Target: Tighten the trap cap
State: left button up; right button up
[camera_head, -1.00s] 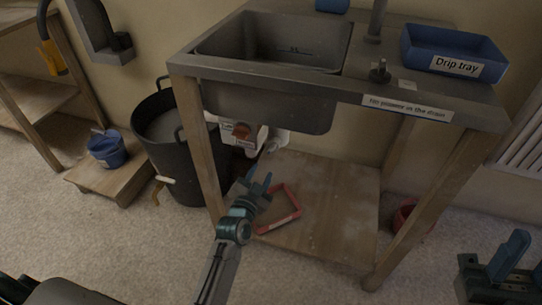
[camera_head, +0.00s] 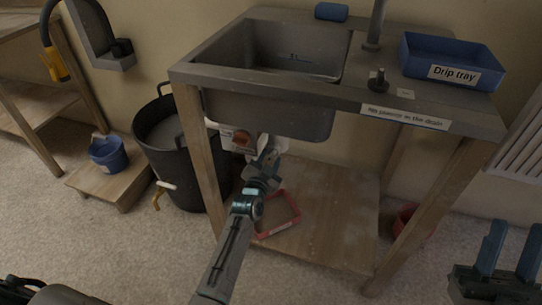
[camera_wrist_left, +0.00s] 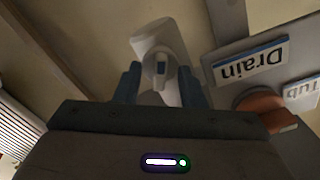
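The white trap fitting hangs under the sink; its rounded cap (camera_wrist_left: 160,68) with a raised rib shows in the left wrist view. My left gripper (camera_head: 266,160) reaches up under the sink bowl. In the left wrist view its two blue fingers (camera_wrist_left: 160,86) stand apart, one on each side of the rib, with visible gaps. I cannot tell whether the fingertips have reached the cap's depth. In the head view the gripper hides most of the cap. My right gripper (camera_head: 509,250) is open and empty at the lower right.
A valve panel with a "Drain" label (camera_wrist_left: 251,64) and orange-brown knob (camera_wrist_left: 266,108) is close beside the left gripper. A red frame-shaped tray (camera_head: 278,213) lies on the lower shelf (camera_head: 325,215). A black tub (camera_head: 170,140) stands left of the sink; wooden legs flank the opening.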

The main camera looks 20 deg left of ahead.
pick_arm(q)
grip_shut()
jog(key=m+b, duration=0.3)
jog(key=shift+f+m+b, duration=0.3)
jog(key=m+b, duration=0.1)
jog(key=m, duration=0.1)
jog(key=shift+r+m, duration=0.15)
jog(key=shift+m, duration=0.25)
jog(key=shift+r+m, duration=0.1)
jog(key=shift+m, duration=0.7)
